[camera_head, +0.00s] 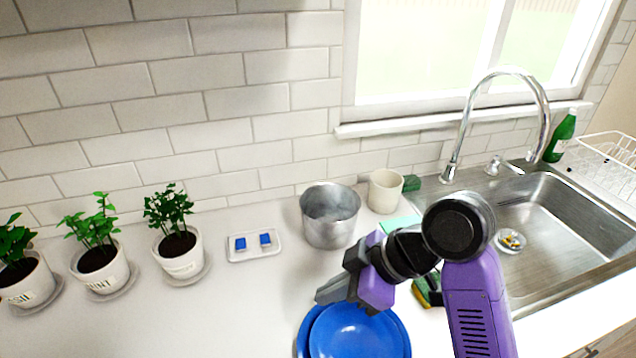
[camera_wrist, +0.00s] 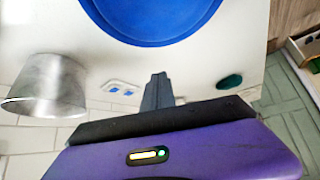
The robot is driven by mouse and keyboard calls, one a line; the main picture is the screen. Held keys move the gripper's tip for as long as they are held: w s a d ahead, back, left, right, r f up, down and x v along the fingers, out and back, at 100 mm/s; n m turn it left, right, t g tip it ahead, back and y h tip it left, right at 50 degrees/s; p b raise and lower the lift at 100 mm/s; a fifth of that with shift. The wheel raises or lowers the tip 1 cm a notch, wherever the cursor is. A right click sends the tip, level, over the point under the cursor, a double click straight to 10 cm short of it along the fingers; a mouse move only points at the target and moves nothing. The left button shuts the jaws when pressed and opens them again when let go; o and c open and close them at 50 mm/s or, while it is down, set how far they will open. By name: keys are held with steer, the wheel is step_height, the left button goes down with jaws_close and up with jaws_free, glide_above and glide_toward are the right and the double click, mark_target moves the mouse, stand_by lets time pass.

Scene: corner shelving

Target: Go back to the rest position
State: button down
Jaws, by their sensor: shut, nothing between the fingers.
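My gripper (camera_head: 333,291) is purple and grey and hangs over the counter, just above the far edge of the blue plates (camera_head: 361,333). Its fingers point left in the head view and are together, with nothing between them. In the wrist view the closed fingers (camera_wrist: 157,90) show in the middle, with a blue plate (camera_wrist: 150,38) at the top. My purple arm comes in from the lower right and hides part of the counter and sink edge.
A metal pot (camera_head: 330,216) stands behind my gripper, with a cream cup (camera_head: 384,191) beside it. A white outlet plate (camera_head: 254,246), potted herbs (camera_head: 179,250) and open counter lie left. A steel sink (camera_head: 570,225) with a tall faucet (camera_head: 541,100) is right. A sponge (camera_head: 424,291) lies near my arm.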

steer(key=shift+w, duration=0.1)
steer(key=w+r+m+t+y, duration=0.2)
steer(key=w+r+m+t, duration=0.45)
steer(key=w, duration=0.25)
steer(key=s+d+f+m+t+h, duration=0.4)
steer(key=s+d+m+t+h, duration=0.3)
steer(key=d+t, duration=0.25)
steer(key=s+d+f+g+h, duration=0.1)
steer(key=s+d+f, duration=0.1)
steer(key=s, duration=0.9)
steer(key=s+d+f+m+g, duration=0.1)
steer(key=s+d+f, duration=0.2)
steer(key=s, duration=0.9)
steer(key=s+d+f+g+h, duration=0.1)
steer(key=s+d+f, duration=0.1)
steer(key=s, duration=0.9)
steer(key=shift+s+d+f+m+h, duration=0.15)
steer(key=shift+d+f+m+h, duration=0.2)
steer(key=shift+d, duration=0.45)
